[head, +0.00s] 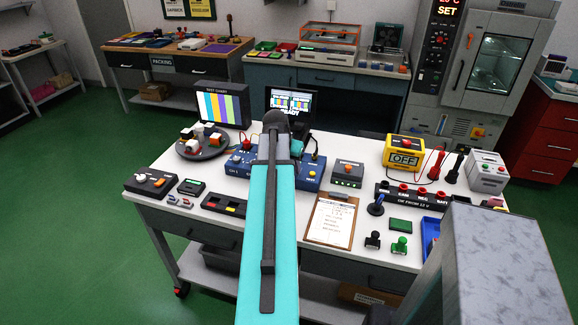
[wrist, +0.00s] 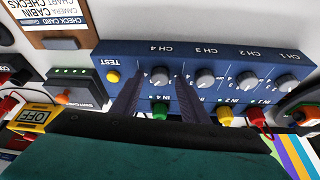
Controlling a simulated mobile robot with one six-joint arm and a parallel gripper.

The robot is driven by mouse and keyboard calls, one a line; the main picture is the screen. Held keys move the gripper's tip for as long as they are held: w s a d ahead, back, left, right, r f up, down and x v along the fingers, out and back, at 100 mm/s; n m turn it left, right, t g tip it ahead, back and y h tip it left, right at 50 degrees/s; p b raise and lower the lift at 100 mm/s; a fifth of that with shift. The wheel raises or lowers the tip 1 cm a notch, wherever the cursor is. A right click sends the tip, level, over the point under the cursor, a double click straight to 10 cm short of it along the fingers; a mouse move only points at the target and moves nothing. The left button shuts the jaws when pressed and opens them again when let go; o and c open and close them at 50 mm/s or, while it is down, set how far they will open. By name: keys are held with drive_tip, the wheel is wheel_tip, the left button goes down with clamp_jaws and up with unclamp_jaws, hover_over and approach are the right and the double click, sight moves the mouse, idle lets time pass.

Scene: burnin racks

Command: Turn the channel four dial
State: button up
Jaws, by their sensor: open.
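The blue channel box (wrist: 225,60) shows upside down in the wrist view, with a row of grey dials. The channel four dial (wrist: 160,76) sits under the "CH 4" label, near the yellow test button (wrist: 113,76). My gripper (wrist: 158,82) is open, its two dark fingers reaching towards the box, one on each side of the channel four dial. I cannot tell whether the fingers touch it. The channel three dial (wrist: 205,79) is just right of the right finger. In the head view the box (head: 236,166) is partly hidden behind my arm, which also hides my gripper.
A green plug (wrist: 160,110), a yellow plug (wrist: 225,116) and a red plug (wrist: 256,117) stand along the box's edge close to my fingers. A switch box (wrist: 77,88) is beside the box. In the head view a clipboard (head: 330,221) lies nearer on the bench.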

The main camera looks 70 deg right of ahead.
drive_tip(key=shift+r, duration=0.1)
drive_tip(key=b+v, duration=0.2)
drive_tip(key=v, duration=1.1)
drive_tip(key=shift+r, duration=0.3)
drive_tip(key=shift+a+r, duration=0.1)
idle(0.5)
